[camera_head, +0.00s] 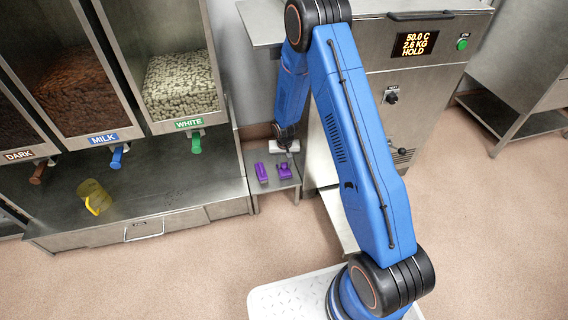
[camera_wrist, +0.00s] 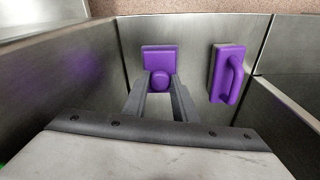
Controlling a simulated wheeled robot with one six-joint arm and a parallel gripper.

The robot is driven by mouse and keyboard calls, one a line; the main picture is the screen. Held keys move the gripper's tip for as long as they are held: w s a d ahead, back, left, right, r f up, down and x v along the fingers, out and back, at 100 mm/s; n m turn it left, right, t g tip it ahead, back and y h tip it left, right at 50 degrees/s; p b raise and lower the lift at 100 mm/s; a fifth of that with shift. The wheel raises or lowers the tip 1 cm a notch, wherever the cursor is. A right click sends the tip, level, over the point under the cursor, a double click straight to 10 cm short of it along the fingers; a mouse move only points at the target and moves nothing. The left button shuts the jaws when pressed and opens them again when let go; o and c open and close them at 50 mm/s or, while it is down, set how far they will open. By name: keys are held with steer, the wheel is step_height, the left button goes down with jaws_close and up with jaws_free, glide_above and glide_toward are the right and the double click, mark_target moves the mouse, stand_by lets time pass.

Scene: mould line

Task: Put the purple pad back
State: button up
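Two purple pads are on the small low metal shelf (camera_head: 277,186). One has a round knob on a square base (camera_head: 285,172); it also shows in the wrist view (camera_wrist: 160,57). The other has a long bar handle (camera_head: 262,173); in the wrist view it is at the right (camera_wrist: 231,73). My gripper (camera_head: 286,160) points down over the knobbed pad. In the wrist view its two fingers (camera_wrist: 160,88) stand apart, one on each side of the knob. Whether they press on it I cannot tell. The pad's underside is hidden.
The dispenser counter (camera_head: 170,222) stands left of the shelf, with a yellow scoop (camera_head: 94,196) on it. A steel machine (camera_head: 415,90) with a display stands close on the right. Steel walls border the shelf in the wrist view (camera_wrist: 75,75). Open floor (camera_head: 480,230) lies at the right.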

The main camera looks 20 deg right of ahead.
mark_target(284, 171)
steer(key=shift+o, duration=1.4)
steer(key=shift+r, duration=0.15)
step_height(284, 171, up, 12)
steer(key=s, duration=0.1)
steer(key=shift+s+a, duration=0.15)
steer(key=shift+s, duration=0.1)
